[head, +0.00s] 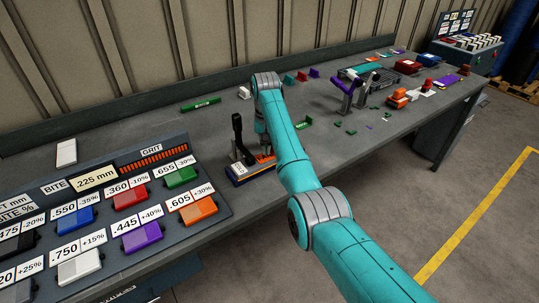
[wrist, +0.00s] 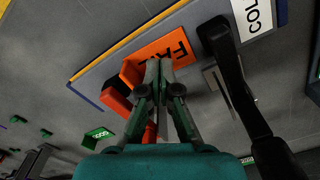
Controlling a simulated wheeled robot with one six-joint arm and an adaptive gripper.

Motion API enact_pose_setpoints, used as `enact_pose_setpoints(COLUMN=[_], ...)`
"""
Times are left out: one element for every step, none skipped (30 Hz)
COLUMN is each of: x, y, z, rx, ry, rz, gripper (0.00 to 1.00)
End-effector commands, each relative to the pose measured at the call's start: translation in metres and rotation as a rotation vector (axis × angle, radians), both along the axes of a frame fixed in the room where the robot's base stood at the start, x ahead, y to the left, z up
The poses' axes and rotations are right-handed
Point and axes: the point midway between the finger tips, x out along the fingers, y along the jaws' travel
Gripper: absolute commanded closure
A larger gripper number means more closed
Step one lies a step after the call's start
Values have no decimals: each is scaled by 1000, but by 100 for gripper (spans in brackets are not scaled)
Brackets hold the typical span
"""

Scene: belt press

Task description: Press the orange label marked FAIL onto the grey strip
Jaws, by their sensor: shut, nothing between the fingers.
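In the head view the label (head: 264,158) sits on the small block, and my gripper is mostly hidden by my arm.
The black lever (wrist: 238,90) rises close to the right of my fingers. A red-orange piece (wrist: 115,103) lies left of my fingers. A panel of coloured blocks (head: 130,215) stands at the left; small green pieces (head: 350,131) lie right.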

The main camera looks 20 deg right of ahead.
Motion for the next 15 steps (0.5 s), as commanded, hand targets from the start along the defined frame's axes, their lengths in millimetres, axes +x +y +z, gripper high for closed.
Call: enact_pose_setpoints(x=[0,0,0,0,0,0,0,0,0,0,0,0,0,0,0], y=[0,0,0,0,0,0,0,0,0,0,0,0,0,0,0], z=[-1,-1,-2,-2,-2,-3,-3,-4,-4,-5,-5,-5,-6,-6,-7], rx=[0,0,0,0,0,0,0,0,0,0,0,0,0,0,0], ry=[0,0,0,0,1,0,0,0,0,0,0,0,0,0,0], rz=[0,0,0,0,0,0,0,0,0,0,0,0,0,0,0], gripper=[100,100,100,100,100,100,100,100,100,100,100,100,100,100,100])
